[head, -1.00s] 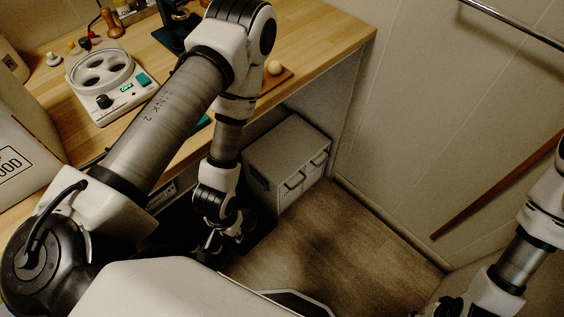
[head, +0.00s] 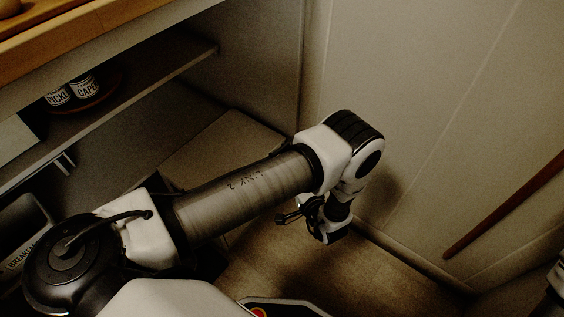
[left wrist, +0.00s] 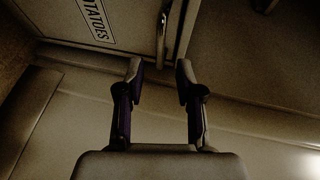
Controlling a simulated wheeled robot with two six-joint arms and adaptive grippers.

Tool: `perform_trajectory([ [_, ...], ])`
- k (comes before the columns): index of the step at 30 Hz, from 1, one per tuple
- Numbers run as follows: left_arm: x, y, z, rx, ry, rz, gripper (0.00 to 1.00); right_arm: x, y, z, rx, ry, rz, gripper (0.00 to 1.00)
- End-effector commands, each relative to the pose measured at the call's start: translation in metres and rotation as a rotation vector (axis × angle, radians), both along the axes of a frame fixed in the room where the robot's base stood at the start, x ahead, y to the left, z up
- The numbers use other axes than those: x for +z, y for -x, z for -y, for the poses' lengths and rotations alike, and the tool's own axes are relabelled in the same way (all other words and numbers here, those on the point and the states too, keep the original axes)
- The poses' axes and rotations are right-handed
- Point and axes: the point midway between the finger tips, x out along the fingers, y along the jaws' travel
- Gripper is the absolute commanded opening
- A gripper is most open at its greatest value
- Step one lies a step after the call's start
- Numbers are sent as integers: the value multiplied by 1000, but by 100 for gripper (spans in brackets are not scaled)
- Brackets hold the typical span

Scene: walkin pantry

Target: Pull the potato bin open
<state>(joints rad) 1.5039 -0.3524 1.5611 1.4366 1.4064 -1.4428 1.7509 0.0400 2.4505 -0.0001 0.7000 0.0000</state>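The potato bin's front (left wrist: 120,40), with a "POTATOES" label, shows at the top of the left wrist view. Its upright-looking bar handle (left wrist: 163,35) is just beyond my left gripper (left wrist: 159,68). The two fingers are apart and empty, with the handle's near end ahead of the gap between them; no contact shows. In the head view the left gripper (head: 286,215) hangs beyond the arm's elbow, and the light bin cabinet (head: 215,145) under the counter is partly hidden by my arm. The right gripper is out of view; only a bit of its arm shows at the right edge.
A shelf (head: 130,92) holds jars (head: 84,86) on a round tray. A box labelled "BREAKFAST" (head: 22,255) is at the lower left. A wall (head: 420,120) with a slanted brown strip (head: 505,205) stands at right. Some floor (head: 350,270) is clear.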

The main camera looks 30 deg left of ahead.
Motion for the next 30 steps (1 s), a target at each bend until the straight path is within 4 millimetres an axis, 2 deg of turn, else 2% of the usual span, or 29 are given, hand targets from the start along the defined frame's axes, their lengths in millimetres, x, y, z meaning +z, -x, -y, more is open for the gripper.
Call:
perform_trajectory([
  [3,-7,-11,-23,5,0,1,36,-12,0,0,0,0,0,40],
  [7,-12,-21,-43,4,2,0,36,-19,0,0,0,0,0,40],
  [11,-12,-26,-53,1,3,1,36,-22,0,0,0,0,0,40],
  [17,-11,-27,-54,0,3,0,36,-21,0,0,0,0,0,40],
  [18,-11,-27,-54,0,3,0,33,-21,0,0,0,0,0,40],
  [21,-11,-27,-54,-1,3,0,0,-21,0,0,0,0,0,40],
  [30,-12,-28,-54,-1,1,1,0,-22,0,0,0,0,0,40],
])
